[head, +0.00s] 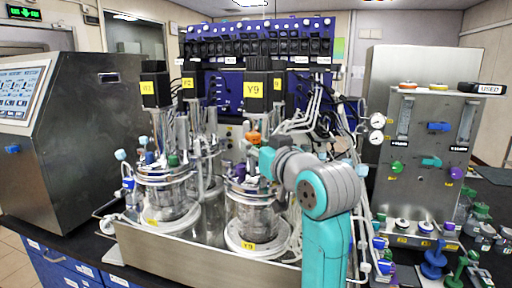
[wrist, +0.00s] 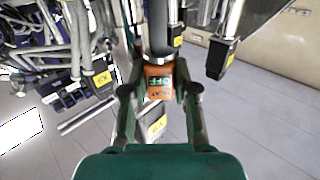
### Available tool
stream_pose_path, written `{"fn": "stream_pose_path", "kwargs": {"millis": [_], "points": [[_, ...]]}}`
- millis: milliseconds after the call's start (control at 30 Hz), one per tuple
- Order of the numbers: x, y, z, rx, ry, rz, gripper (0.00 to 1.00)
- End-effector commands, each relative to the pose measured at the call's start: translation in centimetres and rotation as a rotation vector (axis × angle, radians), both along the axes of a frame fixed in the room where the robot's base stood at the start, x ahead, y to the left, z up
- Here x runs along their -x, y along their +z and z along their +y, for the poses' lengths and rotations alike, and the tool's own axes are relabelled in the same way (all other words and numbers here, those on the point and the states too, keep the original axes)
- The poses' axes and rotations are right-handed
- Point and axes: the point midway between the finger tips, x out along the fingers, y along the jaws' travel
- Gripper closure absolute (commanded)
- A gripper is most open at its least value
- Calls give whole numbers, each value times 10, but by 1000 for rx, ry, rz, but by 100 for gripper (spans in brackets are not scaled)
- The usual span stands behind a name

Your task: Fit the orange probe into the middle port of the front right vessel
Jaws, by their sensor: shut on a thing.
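The orange probe (wrist: 159,82) is between my gripper's two fingers (wrist: 158,92) in the wrist view, with a dark label on its orange body and a dark shaft above it. My gripper is shut on it. In the head view a small orange part (head: 253,136) shows just left of my grey and teal arm, above the front right vessel's lid. The front right vessel (head: 255,215) is glass with a steel lid and a yellow Y9 label at its base. My arm partly covers its lid. I cannot make out the middle port or whether the probe's tip is in it.
The front left vessel (head: 168,205) stands close by, with coloured caps on its lid. A black motor block (head: 257,88) marked Y9 rises above the right vessel. A purple cap (head: 240,171) is on the right lid. A steel panel (head: 425,150) with coloured knobs stands at the right.

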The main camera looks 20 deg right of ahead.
Motion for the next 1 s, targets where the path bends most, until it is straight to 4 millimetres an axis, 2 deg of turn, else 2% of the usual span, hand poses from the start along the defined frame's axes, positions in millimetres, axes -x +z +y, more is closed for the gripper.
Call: {"fn": "stream_pose_path", "kwargs": {"millis": [1000], "points": [[0,-8,0,0,0,-1,100]]}}
